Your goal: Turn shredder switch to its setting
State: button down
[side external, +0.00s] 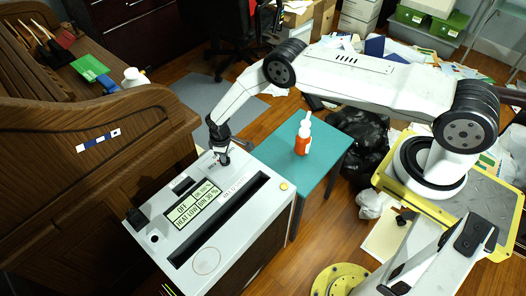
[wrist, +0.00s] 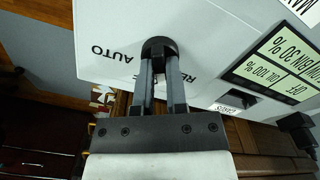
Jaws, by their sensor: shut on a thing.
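The shredder (side external: 232,226) is a white-topped machine at the lower middle of the side view, with a long dark slot. Its switch is a round black knob (wrist: 159,46) on the white top in the wrist view. The word AUTO is printed to the left of the knob and a partly hidden label is to its right. My gripper (wrist: 161,62) points down at the knob, its two fingers shut on it. In the side view my gripper (side external: 221,158) is at the far end of the shredder top and hides most of the switch.
A label panel (side external: 195,204) sits on the shredder top. An orange bottle with a white nozzle (side external: 303,135) stands on a teal table (side external: 318,165) to the right. A wooden roll-top desk (side external: 95,150) rises close on the left. Black bags and papers cover the floor behind.

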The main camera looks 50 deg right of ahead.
jog(key=m, duration=0.6)
dwell(0.4)
jog(key=c, duration=0.7)
grip_release()
jog(key=shift+o, duration=0.2)
jog(key=shift+r, duration=0.2)
jog(key=shift+r, duration=3.75)
